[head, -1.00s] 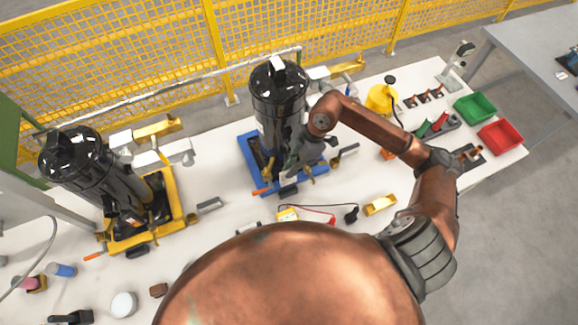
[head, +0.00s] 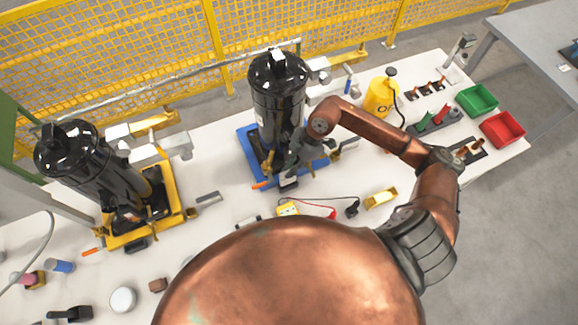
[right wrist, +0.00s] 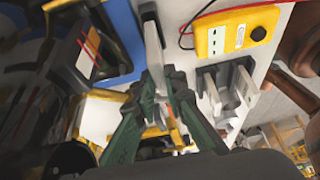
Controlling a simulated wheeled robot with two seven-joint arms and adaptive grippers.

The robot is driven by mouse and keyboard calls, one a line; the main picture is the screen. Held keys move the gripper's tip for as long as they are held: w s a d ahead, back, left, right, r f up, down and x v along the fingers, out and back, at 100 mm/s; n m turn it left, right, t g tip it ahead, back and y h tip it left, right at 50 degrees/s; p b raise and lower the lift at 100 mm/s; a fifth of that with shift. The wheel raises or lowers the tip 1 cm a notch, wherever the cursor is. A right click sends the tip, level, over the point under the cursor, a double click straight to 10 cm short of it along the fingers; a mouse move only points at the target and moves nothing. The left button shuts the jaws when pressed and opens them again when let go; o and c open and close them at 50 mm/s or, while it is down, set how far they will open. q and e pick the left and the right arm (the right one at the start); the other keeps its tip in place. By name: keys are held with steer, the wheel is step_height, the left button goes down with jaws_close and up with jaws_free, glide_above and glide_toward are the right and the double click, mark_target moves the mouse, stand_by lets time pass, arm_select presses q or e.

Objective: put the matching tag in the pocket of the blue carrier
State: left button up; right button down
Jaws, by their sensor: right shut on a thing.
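The blue carrier (head: 246,143) stands mid-table and bears a tall black compressor (head: 277,95). Its blue edge also shows in the right wrist view (right wrist: 123,30). My right gripper (head: 287,170) is low at the carrier's front right, by the compressor's foot. In the right wrist view my right gripper (right wrist: 160,82) is shut on a thin pale grey plate, seemingly the tag (right wrist: 154,45), which points away from the fingers beside the blue edge. The pocket cannot be made out; the arm and gripper hide part of the carrier's front. My left gripper is not in view.
A yellow carrier (head: 180,222) with another black compressor stands left. A yellow meter (head: 288,208) with leads lies in front of the blue carrier. A grey slotted holder (right wrist: 226,88) is near the meter. Green (head: 477,100) and red (head: 502,129) bins stand right.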

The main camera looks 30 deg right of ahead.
step_height(320, 180, down, 2)
steer(key=shift+f, duration=0.1)
steer(key=shift+f+b, duration=0.3)
steer(key=shift+f, duration=0.45)
steer(key=shift+f, duration=0.6)
steer(key=c, duration=1.9)
jaws_free()
steer(key=c, duration=0.4)
steer(key=shift+o, duration=0.2)
steer(key=shift+r, duration=0.15)
